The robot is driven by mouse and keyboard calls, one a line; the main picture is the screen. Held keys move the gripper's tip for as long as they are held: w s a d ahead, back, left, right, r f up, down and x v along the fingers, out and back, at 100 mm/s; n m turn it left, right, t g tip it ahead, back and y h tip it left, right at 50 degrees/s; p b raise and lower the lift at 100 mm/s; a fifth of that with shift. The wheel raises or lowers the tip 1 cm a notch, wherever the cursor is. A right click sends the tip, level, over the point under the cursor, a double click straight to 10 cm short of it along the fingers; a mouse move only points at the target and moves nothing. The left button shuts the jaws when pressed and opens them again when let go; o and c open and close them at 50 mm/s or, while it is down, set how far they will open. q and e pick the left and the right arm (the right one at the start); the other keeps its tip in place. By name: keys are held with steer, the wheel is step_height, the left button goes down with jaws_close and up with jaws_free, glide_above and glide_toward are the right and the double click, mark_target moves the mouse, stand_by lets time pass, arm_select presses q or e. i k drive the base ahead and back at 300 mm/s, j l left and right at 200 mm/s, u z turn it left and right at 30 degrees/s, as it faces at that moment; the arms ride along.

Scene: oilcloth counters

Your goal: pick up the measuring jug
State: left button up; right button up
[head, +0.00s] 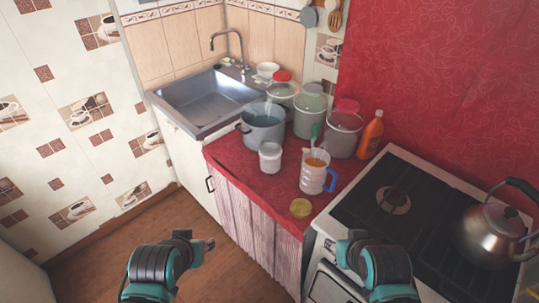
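The measuring jug (314,178) is clear, with a blue handle on its right side and something orange-brown inside. It stands upright near the front edge of the red counter, just left of the stove. My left gripper (209,245) is low in the head view, over the floor side of the counter, apart from the jug. My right gripper (329,244) is in front of the stove, below the jug in the picture and not touching it. Both grippers are small and seen edge-on, so their opening is unclear.
A white tub (270,158) stands close left of the jug, with a grey pot (262,126) behind it. A round yellowish lid (300,208) lies in front. Large containers (343,135) and an orange bottle (371,136) stand behind. A kettle (492,232) sits on the stove (408,206).

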mark_target(312, 176)
steer(key=i+j+z, duration=0.2)
steer(key=j, duration=0.25)
steer(key=k+j+z, duration=0.15)
steer(key=j, duration=0.3)
steer(key=i+j+z, duration=0.25)
steer(key=j, duration=0.3)
steer(key=j+z, duration=0.2)
steer(key=j, duration=0.4)
steer(key=i+j+z, duration=0.25)
steer(key=j, duration=0.4)
